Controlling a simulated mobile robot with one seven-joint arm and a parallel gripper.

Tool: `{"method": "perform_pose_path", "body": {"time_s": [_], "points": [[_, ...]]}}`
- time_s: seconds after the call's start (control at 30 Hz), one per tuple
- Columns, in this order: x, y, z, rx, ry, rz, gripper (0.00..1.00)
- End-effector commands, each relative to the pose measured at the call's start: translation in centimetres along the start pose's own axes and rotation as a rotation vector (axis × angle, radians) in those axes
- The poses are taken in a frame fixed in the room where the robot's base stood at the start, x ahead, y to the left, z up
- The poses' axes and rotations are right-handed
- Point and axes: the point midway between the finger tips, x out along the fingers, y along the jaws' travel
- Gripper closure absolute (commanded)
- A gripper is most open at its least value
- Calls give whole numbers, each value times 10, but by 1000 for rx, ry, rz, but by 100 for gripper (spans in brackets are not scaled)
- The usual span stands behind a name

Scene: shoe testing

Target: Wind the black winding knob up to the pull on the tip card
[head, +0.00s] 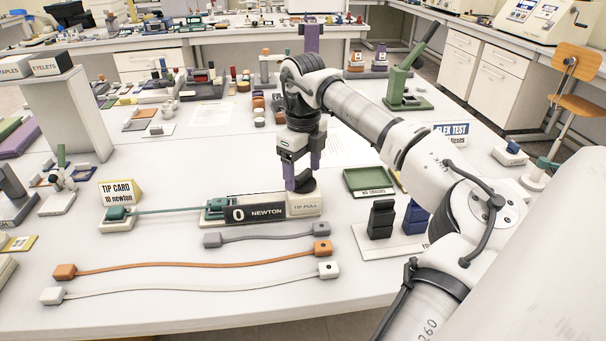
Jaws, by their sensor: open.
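The black winding knob (306,181) stands on the right end of the pale tip-pull device (305,204), partly hidden by my gripper. My gripper (302,173) points down over the knob with its purple fingers open. One finger comes down in front of the knob; I cannot tell whether it touches. The dial plate (255,213) on the device reads 0 NEWTON. The yellow tip card (118,191) at left reads "TIP CARD 10 newton". A teal lace (165,210) runs from a teal clamp (116,213) beside the card to the device's green clamp (215,207).
Grey, orange and white laces (190,265) lie in front of the device. To the right are a green tray (368,181) and a stand with black and blue blocks (381,219). A green lever press (408,85) stands behind. Many small parts fill the table's back left.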

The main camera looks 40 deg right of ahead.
Motion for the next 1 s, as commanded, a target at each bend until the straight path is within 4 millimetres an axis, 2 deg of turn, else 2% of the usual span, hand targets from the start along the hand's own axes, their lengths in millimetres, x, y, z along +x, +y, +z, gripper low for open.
{"method": "perform_pose_path", "body": {"time_s": [0.17, 0.5, 0.77, 1.0], "points": [[-1, 0, 0, 0, 0, 0, 27], [-1, 0, 0, 0, 0, 1, 70], [0, 0, 0, 22, 0, 1, 72], [1, 0, 0, 140, 1, 1, 72]]}}
